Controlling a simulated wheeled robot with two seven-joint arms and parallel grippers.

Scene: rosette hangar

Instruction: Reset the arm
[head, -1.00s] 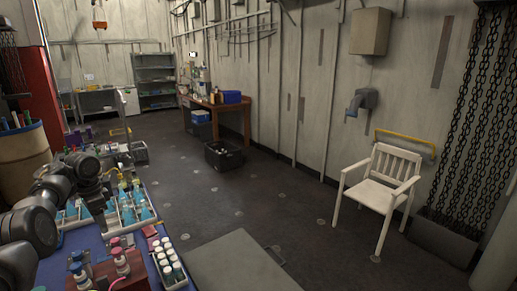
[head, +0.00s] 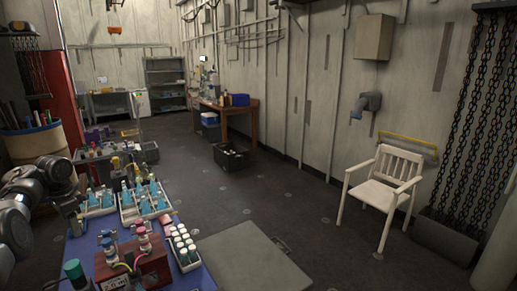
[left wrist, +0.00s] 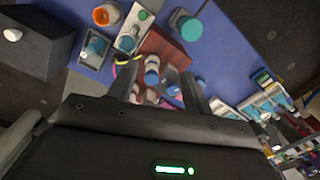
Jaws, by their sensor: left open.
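My left arm (head: 40,185) comes in from the left edge of the head view, bent over the near left side of the blue-topped table (head: 205,280). Its gripper (head: 74,214) points down beside the trays of bottles and is partly hidden in that view. In the left wrist view the two dark fingers of my left gripper (left wrist: 160,92) are apart, with nothing held between them. Beyond them is a red-brown block (left wrist: 165,48) with blue-and-white capped bottles. I cannot tell the exact height of the fingers above it. My right gripper does not show.
A white chair (head: 382,190) and a black crate (head: 231,157) stand on the floor, with open floor between.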

